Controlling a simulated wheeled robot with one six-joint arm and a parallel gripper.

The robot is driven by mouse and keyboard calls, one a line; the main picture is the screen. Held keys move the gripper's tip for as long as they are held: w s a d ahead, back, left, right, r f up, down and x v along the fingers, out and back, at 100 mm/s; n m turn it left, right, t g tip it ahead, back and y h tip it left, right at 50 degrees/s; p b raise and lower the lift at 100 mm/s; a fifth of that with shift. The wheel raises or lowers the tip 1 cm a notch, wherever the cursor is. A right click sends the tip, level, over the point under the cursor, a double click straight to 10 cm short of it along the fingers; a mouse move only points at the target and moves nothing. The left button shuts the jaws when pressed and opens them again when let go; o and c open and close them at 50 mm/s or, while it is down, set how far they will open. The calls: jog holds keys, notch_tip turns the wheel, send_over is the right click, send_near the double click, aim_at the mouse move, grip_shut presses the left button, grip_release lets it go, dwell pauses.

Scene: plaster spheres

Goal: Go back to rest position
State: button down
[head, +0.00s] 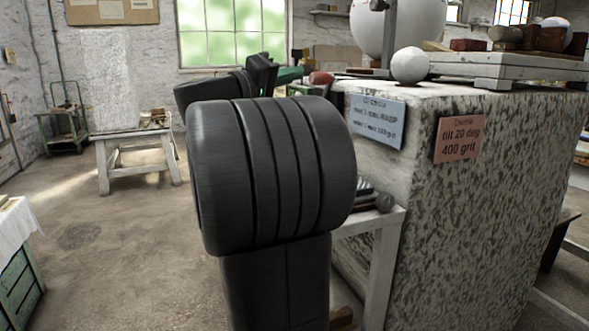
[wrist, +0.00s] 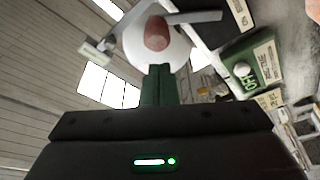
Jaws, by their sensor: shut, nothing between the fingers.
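My gripper (wrist: 158,85) shows in the wrist view as two green fingers pressed together, with nothing between them. In the head view its green fingers (head: 289,75) show partly behind my black arm, left of the stone block's top. A large white sphere (head: 400,32) stands on the speckled block (head: 475,170), with a grey upright bar in front of it. The sphere also shows beyond the fingertips in the wrist view (wrist: 131,42), with a reddish rounded thing (wrist: 156,34) in front of it. A small white sphere (head: 410,65) sits near the block's front edge.
A blue card (head: 377,121) and a pink card (head: 459,139) hang on the block. A low bench (head: 385,235) with tools stands against it, partly behind my arm. A white work table (head: 135,133) stands at back left. Open floor (head: 110,240) lies to the left.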

jog(key=w+n+y+p, duration=0.2)
jog(key=w+n+p, duration=0.6)
jog(key=p, duration=1.5)
jog(key=shift+n+g+y+p, duration=0.3)
jog(key=shift+n+y+p, duration=0.1)
jog(key=shift+n, duration=0.3)
jog(key=shift+w+d+f, duration=0.1)
jog(key=shift+f, duration=0.05)
